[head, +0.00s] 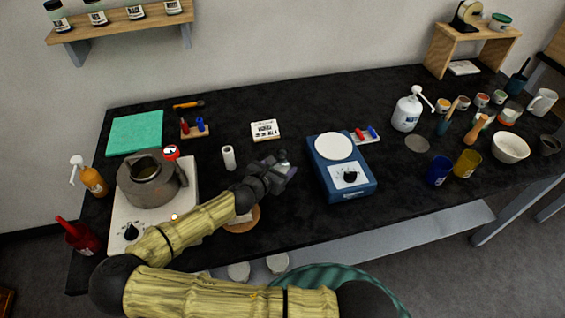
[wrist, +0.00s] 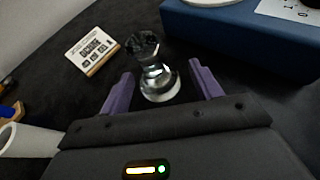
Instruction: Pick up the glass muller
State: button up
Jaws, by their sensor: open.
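The glass muller (wrist: 157,78) is a clear glass piece with a round foot and a knobbed top. In the wrist view it stands on the black table between the two purple fingers of my gripper (wrist: 162,88). The fingers are apart, with dark gaps between them and the glass. In the head view my gripper (head: 283,170) is low over the table, left of the blue scale-like device. The muller (head: 283,156) shows there only as a small pale bit, mostly hidden by the gripper.
A blue device with a round white plate (head: 334,147) stands close on the right. A white roll (head: 228,158) stands to the left, and a small labelled block (head: 265,130) lies behind.

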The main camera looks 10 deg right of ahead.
aim_at(281, 164)
jog(key=x, duration=0.2)
jog(key=p+x, duration=0.1)
jog(key=x, duration=0.2)
jog(key=shift+w+a+r, duration=0.1)
jog(key=shift+w+a, duration=0.05)
jog(key=shift+w, duration=0.35)
jog(key=shift+a, duration=0.1)
jog(key=shift+s, duration=0.25)
jog(key=c, duration=0.5)
grip_shut()
